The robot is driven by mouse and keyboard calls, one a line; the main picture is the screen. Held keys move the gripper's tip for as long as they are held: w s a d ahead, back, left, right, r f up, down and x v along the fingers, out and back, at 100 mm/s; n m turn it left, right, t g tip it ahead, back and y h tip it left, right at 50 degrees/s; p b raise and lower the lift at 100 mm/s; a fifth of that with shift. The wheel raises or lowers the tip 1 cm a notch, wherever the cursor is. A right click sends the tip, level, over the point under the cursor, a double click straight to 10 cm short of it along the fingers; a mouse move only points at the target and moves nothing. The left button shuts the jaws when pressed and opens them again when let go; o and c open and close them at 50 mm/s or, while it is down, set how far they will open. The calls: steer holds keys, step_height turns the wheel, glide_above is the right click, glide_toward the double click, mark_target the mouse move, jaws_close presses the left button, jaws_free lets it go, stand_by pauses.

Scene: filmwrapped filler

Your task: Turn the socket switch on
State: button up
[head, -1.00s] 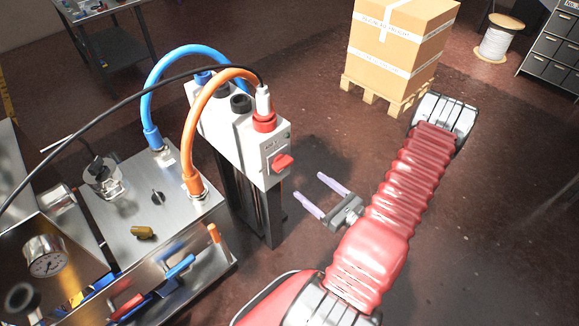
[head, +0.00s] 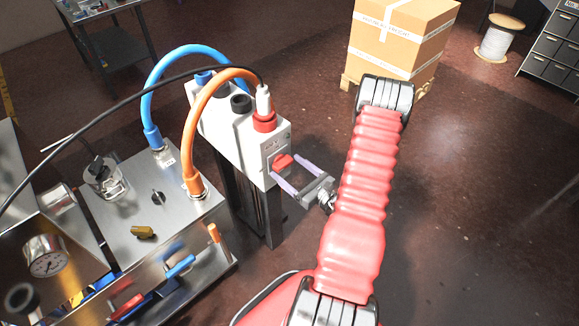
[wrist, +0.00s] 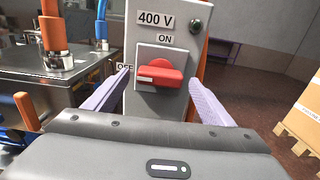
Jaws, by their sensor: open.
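The socket box (head: 232,130) is a light grey unit on a dark post. Its front face carries a red rotary switch (head: 283,161), which also shows in the wrist view (wrist: 160,72). The switch's bar lies about horizontal, its white mark to the left, toward the OFF label (wrist: 124,70), partly hidden by a finger. The ON label (wrist: 165,39) is above the switch. My gripper (head: 285,168) is open in front of this face. In the wrist view its pale fingers (wrist: 160,77) flank the switch left and right, with gaps; whether they reach beside it is unclear.
Blue (head: 185,52) and orange (head: 195,120) hoses run from the metal bench (head: 128,207) at left.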

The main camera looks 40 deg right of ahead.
steer(key=shift+w, duration=0.6)
steer(key=shift+c, duration=0.4)
